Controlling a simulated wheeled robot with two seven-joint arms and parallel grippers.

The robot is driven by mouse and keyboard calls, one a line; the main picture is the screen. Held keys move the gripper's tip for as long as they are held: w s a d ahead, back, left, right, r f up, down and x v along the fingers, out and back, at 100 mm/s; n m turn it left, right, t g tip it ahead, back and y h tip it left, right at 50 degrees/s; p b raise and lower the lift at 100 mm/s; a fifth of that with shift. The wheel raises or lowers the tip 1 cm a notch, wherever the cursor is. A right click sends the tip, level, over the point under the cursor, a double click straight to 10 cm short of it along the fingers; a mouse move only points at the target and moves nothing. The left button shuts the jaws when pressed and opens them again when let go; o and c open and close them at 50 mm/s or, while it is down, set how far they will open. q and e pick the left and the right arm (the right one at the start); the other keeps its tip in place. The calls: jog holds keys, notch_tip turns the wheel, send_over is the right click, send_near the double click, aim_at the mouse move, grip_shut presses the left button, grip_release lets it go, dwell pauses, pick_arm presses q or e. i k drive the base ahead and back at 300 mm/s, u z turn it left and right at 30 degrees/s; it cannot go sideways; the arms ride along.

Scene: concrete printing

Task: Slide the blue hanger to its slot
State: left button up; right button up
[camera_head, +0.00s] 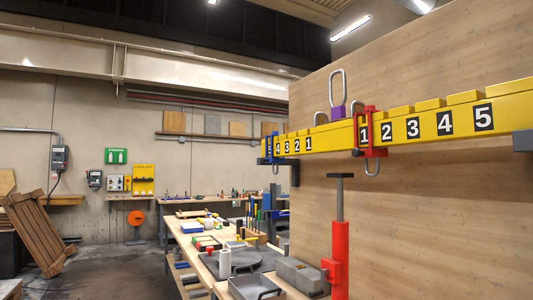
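A yellow beam (403,130) runs across the right half of the head view, with raised blocks along its top. Black number plates read 1 to 5 to the right and 1 to 4 to the left. The blue hanger (267,150) sits around the beam near its far left end, left of the left 4, with a metal loop below. A red hanger (371,134) sits around the beam by the right 1, its loop hanging down. A purple piece (338,112) with an upright metal loop is on top at the middle. Neither gripper is in view.
A wooden panel (430,215) stands behind the beam. A red post (340,245) with a grey T-shaped top rises below it. A workbench (183,240) holds a white roll, trays and grey blocks. Floor to its left is clear; wooden pallets (38,232) lean at far left.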

aim_at(272, 160)
jog(key=u, duration=0.7)
jog(key=i, duration=1)
jog(key=u, duration=0.45)
jog(key=i, duration=1.4)
jog(key=z, duration=0.85)
